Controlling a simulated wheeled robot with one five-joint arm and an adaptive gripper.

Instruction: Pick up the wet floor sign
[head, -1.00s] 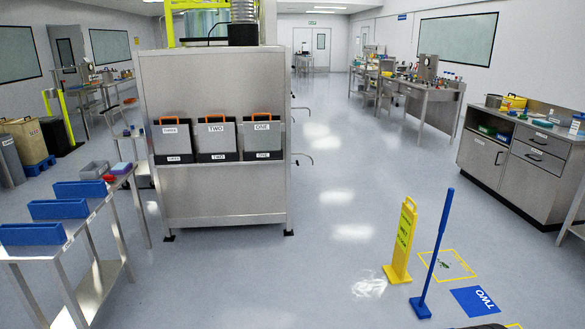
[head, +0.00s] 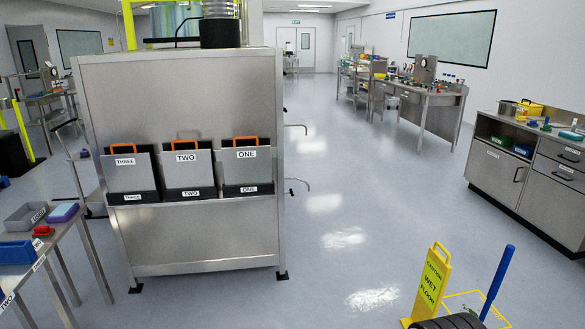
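The wet floor sign (head: 431,285) is a yellow A-board with a handle slot at its top and the words CAUTION WET FLOOR. It stands upright on the floor at the lower right of the head view. A dark ribbed shape, likely part of my own arm, covers the floor just right of its base and hides part of its foot. My gripper's fingers do not show, so I cannot tell where they are relative to the sign.
A blue-handled tool (head: 497,283) leans just right of the sign, within a yellow floor outline (head: 464,294). A steel stand (head: 190,236) with labelled bins is at left. A steel cabinet (head: 500,185) is at right. The aisle between them is clear.

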